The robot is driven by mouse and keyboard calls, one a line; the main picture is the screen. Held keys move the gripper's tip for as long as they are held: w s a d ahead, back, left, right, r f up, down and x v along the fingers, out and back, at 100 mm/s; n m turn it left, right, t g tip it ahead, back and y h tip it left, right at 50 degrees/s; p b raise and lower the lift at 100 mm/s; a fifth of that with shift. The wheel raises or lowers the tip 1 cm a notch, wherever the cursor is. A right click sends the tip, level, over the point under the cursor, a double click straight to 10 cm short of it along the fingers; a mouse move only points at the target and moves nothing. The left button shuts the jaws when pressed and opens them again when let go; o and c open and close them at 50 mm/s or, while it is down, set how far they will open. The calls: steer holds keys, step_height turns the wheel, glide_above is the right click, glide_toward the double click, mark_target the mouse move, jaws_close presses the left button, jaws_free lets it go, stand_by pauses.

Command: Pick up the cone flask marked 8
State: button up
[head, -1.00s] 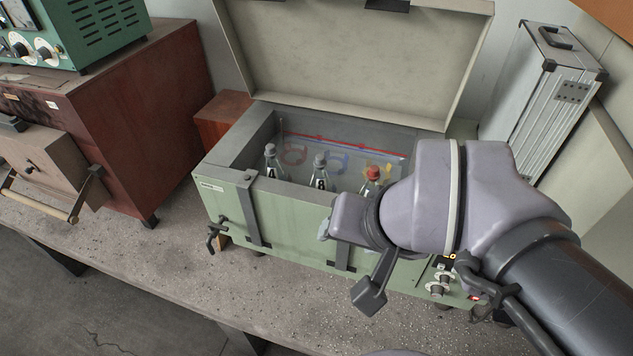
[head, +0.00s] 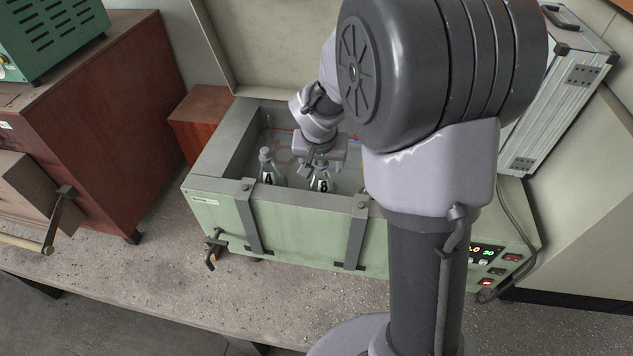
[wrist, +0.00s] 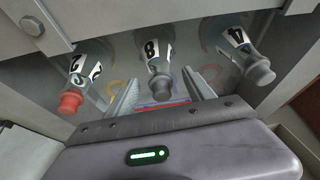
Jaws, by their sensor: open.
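The cone flask marked 8 (head: 323,182) stands in the open green box, clear glass with a grey cap. It also shows in the wrist view (wrist: 155,57), its cap and neck between my fingers. My gripper (wrist: 162,82) is open, one finger on each side of this flask, with gaps visible. In the head view my gripper (head: 318,163) is down inside the box at this flask, partly hiding its top. A flask marked 4 (head: 267,173) stands to its left; in the wrist view it is on the right (wrist: 238,42). A red-capped flask marked 2 (wrist: 88,70) is on the left there.
The green box (head: 290,222) has its lid (head: 245,50) raised behind, and its walls surround the flasks closely. Metal clasps sit on its front. A silver case (head: 565,90) stands at the right, a dark red cabinet (head: 110,130) at the left. My arm hides the box's right part.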

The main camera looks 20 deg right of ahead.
mark_target(321, 182)
steer(key=x, duration=0.4)
steer(key=shift+w+d+f, duration=0.1)
steer(key=shift+w+f, duration=0.1)
steer(key=shift+f, duration=0.1)
steer(key=shift+s+r, duration=0.1)
steer(key=shift+c, duration=1.1)
jaws_close()
